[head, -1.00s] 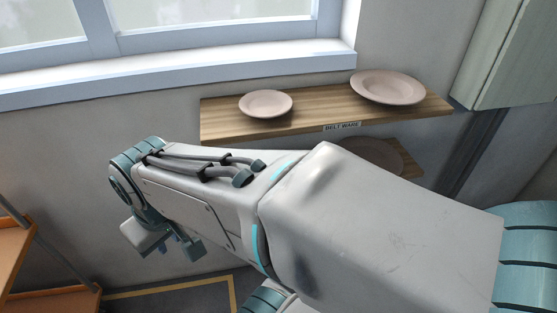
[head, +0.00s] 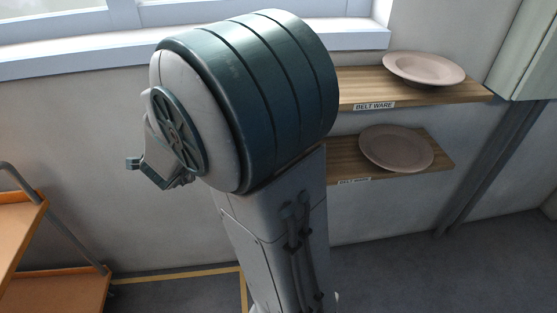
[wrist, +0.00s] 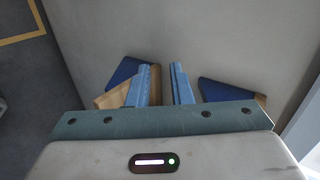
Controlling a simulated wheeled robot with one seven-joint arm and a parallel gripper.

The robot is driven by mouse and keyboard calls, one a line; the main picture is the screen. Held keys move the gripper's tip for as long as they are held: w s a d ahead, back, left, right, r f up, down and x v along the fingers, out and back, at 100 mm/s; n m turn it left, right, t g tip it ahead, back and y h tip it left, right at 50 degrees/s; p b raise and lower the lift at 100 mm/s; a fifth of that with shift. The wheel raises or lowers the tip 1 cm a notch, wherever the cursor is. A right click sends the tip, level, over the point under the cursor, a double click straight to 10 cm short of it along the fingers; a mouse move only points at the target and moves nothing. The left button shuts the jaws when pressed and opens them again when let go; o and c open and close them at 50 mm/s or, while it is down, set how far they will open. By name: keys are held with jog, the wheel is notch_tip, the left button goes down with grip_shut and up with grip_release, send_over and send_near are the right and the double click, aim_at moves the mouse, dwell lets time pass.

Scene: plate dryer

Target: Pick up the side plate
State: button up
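Two plain, pale pinkish-brown plates show in the head view. A wide-rimmed, deeper plate (head: 424,69) sits at the right of the upper shelf, and a flatter plate (head: 396,148) lies on the lower shelf. The smaller plate at the upper shelf's left, seen in the earlier frame, is hidden behind my raised arm. My gripper (head: 148,172) hangs left of the arm's big joint, well left of the shelves and partly hidden. In the wrist view, the blue fingers of my gripper (wrist: 166,84) stand a narrow gap apart with nothing between them. No plate shows there.
The upper wooden shelf (head: 455,92) carries a "BELT WARE" label; the lower shelf (head: 438,168) is below it. A window sill (head: 70,62) runs along the wall. An orange rack (head: 60,292) stands at left. A pale cabinet (head: 530,50) is at upper right.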

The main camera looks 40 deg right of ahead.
jog(key=s+d+f+m+g+h+b, duration=0.1)
jog(key=s+d+f+m+g+h, duration=0.1)
jog(key=d+f+m, duration=0.1)
jog(key=s+d+f+m+g+h+b, duration=0.1)
jog(key=s+d+f+m+g+h, duration=0.2)
jog(key=d, duration=0.4)
jog(key=s+d+f+m+g+h+b, duration=0.1)
jog(key=s+d+f+m+g+h, duration=0.1)
jog(key=s+d+f+m+g, duration=0.1)
jog(key=shift+s+d+f+m+h, duration=0.1)
jog(key=shift+d+f+m+h, duration=0.15)
jog(key=shift+d+m, duration=0.35)
jog(key=shift+s+d+f+m+h, duration=0.15)
jog(key=shift+d+f+m, duration=0.2)
jog(key=shift+m, duration=0.35)
jog(key=shift+b+x, duration=0.5)
jog(key=shift+x, duration=2.3)
grip_shut()
